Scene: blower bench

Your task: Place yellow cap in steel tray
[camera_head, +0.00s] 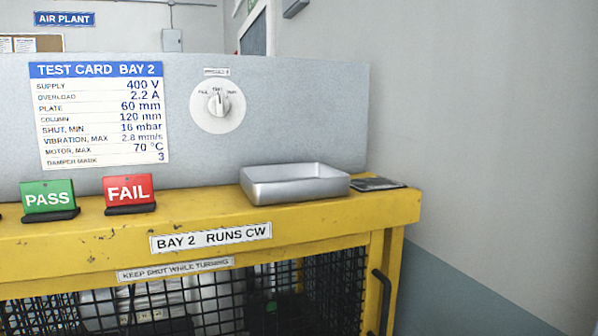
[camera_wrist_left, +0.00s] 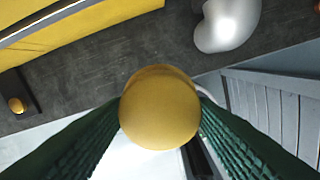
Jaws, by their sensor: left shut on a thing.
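The steel tray (camera_head: 294,190) stands on the yellow ledge of the bench in the head view, at the right of centre. It is shallow and its inside looks empty from what shows. The yellow cap (camera_wrist_left: 160,108) is round and fills the middle of the left wrist view. My left gripper (camera_wrist_left: 160,112) is shut on the yellow cap, with a green ridged finger on each side of it. The left gripper is out of the head view, so its distance from the tray cannot be told. My right gripper is in neither view.
On the yellow ledge (camera_head: 215,222) stand a green PASS sign (camera_head: 48,197) and a red FAIL sign (camera_head: 129,191). A dark flat plate (camera_head: 377,184) lies right of the tray. A grey panel with a dial (camera_head: 218,105) rises behind. Black mesh (camera_head: 330,285) is below.

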